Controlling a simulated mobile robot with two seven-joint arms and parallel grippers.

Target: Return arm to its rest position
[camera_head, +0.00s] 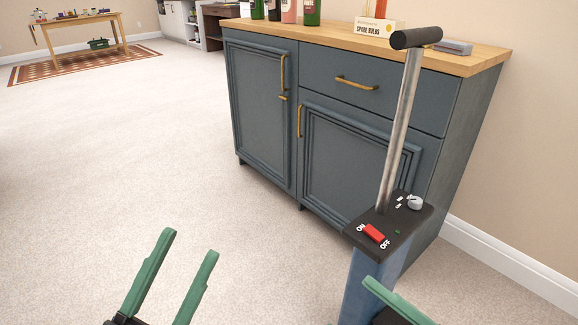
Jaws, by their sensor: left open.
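My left gripper (190,243) shows at the bottom, left of the middle. Its two green fingers stand apart over the pale carpet with nothing between them. One green finger of my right gripper (396,301) shows at the bottom edge. It lies in front of the lower part of a blue device (362,282); whether they touch is unclear. The rest of the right gripper is cut off or hidden. The device has a black top with a red ON/OFF switch (374,234), a grey dial and a metal pole with a black handle (415,38).
A blue-grey cabinet (262,110) with a wooden top stands behind the device. Bottles and a box marked SPARE BULBS (378,27) stand on it. A wooden table (80,20) stands on a rug far left. Carpet on the left is clear.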

